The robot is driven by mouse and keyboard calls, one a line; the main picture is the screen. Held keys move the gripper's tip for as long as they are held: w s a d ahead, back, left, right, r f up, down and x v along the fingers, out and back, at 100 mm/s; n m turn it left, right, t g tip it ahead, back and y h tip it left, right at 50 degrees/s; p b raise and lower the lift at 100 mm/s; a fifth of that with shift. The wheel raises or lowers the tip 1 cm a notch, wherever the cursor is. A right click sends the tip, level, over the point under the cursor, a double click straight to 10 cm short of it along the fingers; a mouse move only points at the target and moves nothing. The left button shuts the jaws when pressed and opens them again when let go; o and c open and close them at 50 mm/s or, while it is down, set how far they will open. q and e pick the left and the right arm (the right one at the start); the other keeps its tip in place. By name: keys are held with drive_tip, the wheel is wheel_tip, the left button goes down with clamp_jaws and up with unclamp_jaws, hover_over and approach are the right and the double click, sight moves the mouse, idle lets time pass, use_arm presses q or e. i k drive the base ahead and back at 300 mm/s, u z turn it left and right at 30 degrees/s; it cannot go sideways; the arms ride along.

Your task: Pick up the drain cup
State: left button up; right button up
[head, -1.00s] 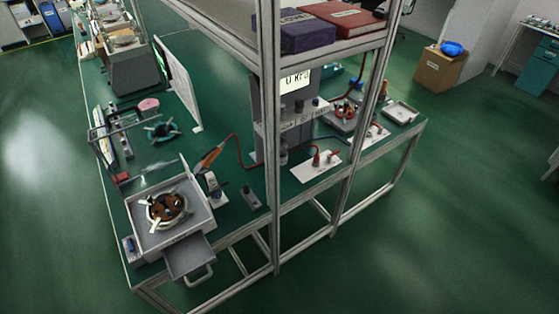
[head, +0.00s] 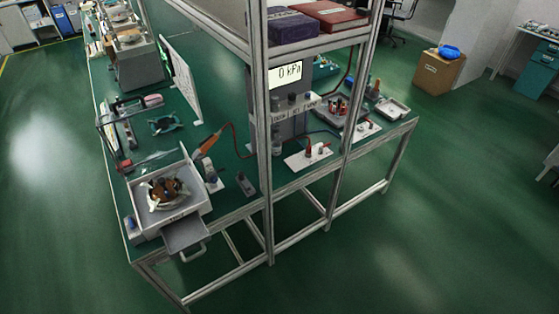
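A grey lapping machine (head: 204,194) stands at the near left corner of the green bench, with a round plate and brown pieces (head: 167,191) in its basin. A small grey open tray with a handle (head: 184,236) sticks out at its front, past the bench edge. It may be the drain cup, but I cannot tell for sure. No other thing in view is clearly a drain cup. Neither of my grippers is in view.
A metal frame post (head: 264,165) rises at the bench front, carrying a shelf with a purple box (head: 292,27) and a red book (head: 330,14). A gauge panel (head: 286,72) reads 0 kPa. An orange-handled tool (head: 208,144) stands beside the machine. Green floor in front is clear.

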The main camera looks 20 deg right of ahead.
sight(276, 146)
drive_tip(key=z, duration=0.8)
drive_tip(key=i, duration=0.95)
drive_tip(key=u, duration=0.15)
